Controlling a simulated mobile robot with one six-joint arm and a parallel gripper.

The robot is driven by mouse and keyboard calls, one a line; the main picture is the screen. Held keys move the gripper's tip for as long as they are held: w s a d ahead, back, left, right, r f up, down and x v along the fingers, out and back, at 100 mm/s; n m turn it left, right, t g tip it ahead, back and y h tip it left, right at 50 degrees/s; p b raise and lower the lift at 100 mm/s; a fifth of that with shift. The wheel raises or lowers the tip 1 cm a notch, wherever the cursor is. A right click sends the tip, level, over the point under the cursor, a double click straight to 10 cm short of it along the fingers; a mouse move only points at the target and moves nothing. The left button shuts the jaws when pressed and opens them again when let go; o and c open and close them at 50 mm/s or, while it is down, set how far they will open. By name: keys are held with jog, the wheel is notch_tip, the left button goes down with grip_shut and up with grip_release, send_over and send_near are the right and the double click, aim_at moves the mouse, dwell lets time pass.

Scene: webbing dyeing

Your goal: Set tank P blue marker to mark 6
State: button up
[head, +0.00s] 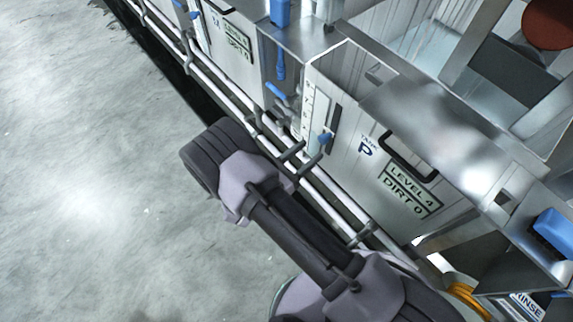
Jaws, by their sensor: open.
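Tank P (352,170) is a pale metal tank with a dark "P" label and a "LEVEL 4, DIRT 0" plate (405,190). A white scale strip (308,105) with small numbers runs up its left front edge. The blue marker (325,138) sits near the lower end of the strip; the number beside it is too small to read. My gripper (314,149) reaches in from the left with two dark fingers apart. It is open and empty, just below the marker in the picture. I cannot tell whether it touches the marker.
Pale pipes (345,205) run along the tank fronts, close beneath my gripper. A black handle (405,160) juts from tank P. Another tank (228,58) with its own plate stands at upper left. The grey floor (90,180) at left is clear.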

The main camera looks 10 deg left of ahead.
jog(key=p+v, duration=0.1)
jog(key=v, duration=0.9)
jog(key=shift+s+a, duration=0.1)
jog(key=shift+a, duration=0.05)
jog(key=d+r+m+g, duration=1.4)
jog(key=r+m, duration=0.2)
jog(key=r, duration=0.1)
jog(key=s+d+r+m+t+y, duration=0.2)
jog(key=r+m+y, duration=0.4)
jog(key=m, duration=0.3)
jog(key=s+d+r+m+t+y+b, duration=0.1)
jog(key=s+d+r+m+t+y, duration=0.2)
jog(key=s+r+m+y, duration=0.3)
jog(key=shift+s+d+r+m, duration=0.4)
jog(key=shift+s+r+m, duration=0.2)
jog(key=shift+r+m, duration=1.3)
jog(key=shift+f, duration=0.2)
jog(key=shift+c, duration=0.2)
